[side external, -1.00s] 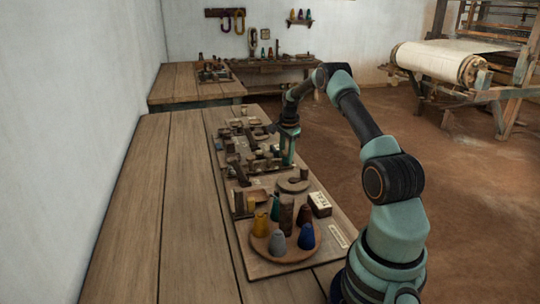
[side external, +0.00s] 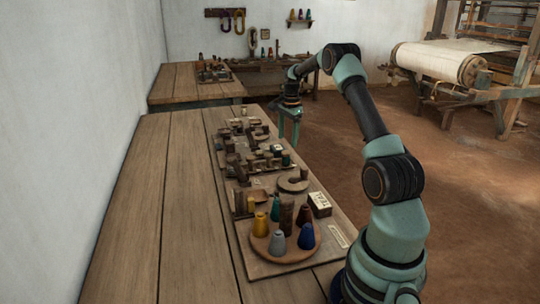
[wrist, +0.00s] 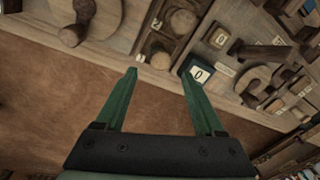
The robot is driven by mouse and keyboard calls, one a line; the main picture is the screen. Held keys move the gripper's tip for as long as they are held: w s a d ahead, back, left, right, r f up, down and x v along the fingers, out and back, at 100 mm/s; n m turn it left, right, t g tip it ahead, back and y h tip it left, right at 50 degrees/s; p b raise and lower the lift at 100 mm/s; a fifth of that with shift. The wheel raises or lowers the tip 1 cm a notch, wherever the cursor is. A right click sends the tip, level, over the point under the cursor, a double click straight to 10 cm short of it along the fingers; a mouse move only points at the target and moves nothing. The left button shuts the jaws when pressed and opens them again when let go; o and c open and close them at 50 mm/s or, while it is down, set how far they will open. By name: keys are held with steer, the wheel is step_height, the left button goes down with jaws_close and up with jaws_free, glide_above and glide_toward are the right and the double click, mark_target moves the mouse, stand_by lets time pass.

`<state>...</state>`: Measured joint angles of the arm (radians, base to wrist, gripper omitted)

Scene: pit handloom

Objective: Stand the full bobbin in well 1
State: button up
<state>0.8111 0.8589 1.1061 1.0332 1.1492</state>
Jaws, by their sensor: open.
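My gripper (side external: 288,138) is beside the long board's right edge, pointing down. In the wrist view its two green fingers (wrist: 160,74) are spread apart with nothing between them. Ahead of the fingertips is a dark wooden block (wrist: 146,43) with tags that look like 1 and 2. I cannot tell which piece is the full bobbin, or whether either round top stands in a well.
A white-faced tile marked 0 (wrist: 199,74) lies near the right fingertip. In the side view, coloured cones stand on a round tray (side external: 262,249) beside a lettered box (side external: 319,204). Small wooden parts crowd the board (side external: 290,266). Floor (side external: 340,150) to its right is clear.

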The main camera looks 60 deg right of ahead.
steer(key=w+a+r+n+t, duration=0.1)
steer(key=a+r+n, duration=0.4)
steer(key=a+r, duration=0.45)
steer(key=a+r+n+t, duration=0.1)
steer(key=a+r+n, duration=0.45)
steer(key=a, duration=0.65)
steer(key=s+a+n+t, duration=0.1)
steer(key=s+a+n, duration=0.5)
steer(key=a, duration=0.4)
steer(key=s+a+n+t+y, duration=0.1)
steer(key=s+a+n, duration=0.4)
steer(key=a, duration=0.4)
steer(key=shift+s+a+f+n, duration=0.35)
steer(key=shift+a+f+n, duration=0.05)
steer(key=shift+f+n, duration=0.05)
